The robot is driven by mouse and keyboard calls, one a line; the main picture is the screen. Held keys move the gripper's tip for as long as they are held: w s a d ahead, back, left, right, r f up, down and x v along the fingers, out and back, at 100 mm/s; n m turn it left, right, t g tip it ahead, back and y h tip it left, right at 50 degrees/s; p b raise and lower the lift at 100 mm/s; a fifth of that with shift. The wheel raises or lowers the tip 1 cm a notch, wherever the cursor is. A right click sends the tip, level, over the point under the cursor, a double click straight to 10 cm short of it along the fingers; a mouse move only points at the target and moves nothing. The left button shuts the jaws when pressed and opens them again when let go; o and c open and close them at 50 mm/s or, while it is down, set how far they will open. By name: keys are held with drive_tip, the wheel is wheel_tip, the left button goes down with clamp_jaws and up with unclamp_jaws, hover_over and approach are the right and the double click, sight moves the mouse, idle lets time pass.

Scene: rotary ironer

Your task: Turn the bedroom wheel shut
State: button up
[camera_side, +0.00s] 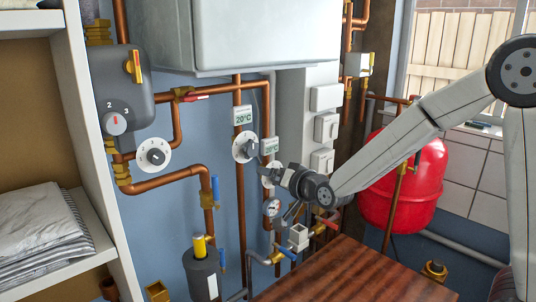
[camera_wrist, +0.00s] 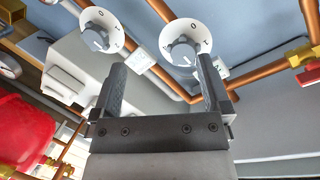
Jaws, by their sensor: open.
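Two round white dials with grey knobs show in the wrist view: a left dial (camera_wrist: 101,31) and a right dial (camera_wrist: 183,43), both with O and I marks. No room name is readable, so I cannot tell which is the bedroom wheel. In the side view, one dial (camera_side: 244,149) sits under a 20°C display (camera_side: 243,115); another dial (camera_side: 266,174) is partly hidden behind my gripper. My gripper (camera_side: 281,177) is open and empty close to the wall. In the wrist view my gripper (camera_wrist: 161,63) has its fingers apart, the right dial near the right fingertip.
Copper pipes (camera_side: 240,200) run around the dials. A pressure gauge (camera_side: 271,207) and red-handled valve (camera_side: 327,223) lie below my gripper. A red tank (camera_side: 418,178) stands right, a shelf (camera_side: 84,210) left, and a wooden top (camera_side: 350,277) below. Another dial (camera_side: 154,156) is farther left.

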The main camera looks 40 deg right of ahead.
sight(253, 149)
drive_tip(key=r, duration=0.1)
drive_tip(key=w+r+m+t, duration=0.1)
drive_tip(key=w+r+t, duration=0.1)
drive_tip(key=r, duration=0.1)
drive_tip(key=shift+d+m+h, duration=0.25)
drive_tip(key=shift+m+h, duration=0.15)
drive_tip(key=shift+w, duration=0.1)
drive_tip(key=shift+w+d+f, duration=0.1)
drive_tip(key=shift+w+d, duration=0.05)
drive_tip(key=shift+w, duration=1.1)
drive_tip(key=shift+w+d+r, duration=0.1)
drive_tip(key=shift+w+d, duration=0.1)
drive_tip(key=shift+w, duration=1)
drive_tip(key=shift+w+d+f, duration=0.1)
drive_tip(key=shift+w+d, duration=0.05)
drive_tip(key=shift+w, duration=1.1)
drive_tip(key=c, duration=1.3)
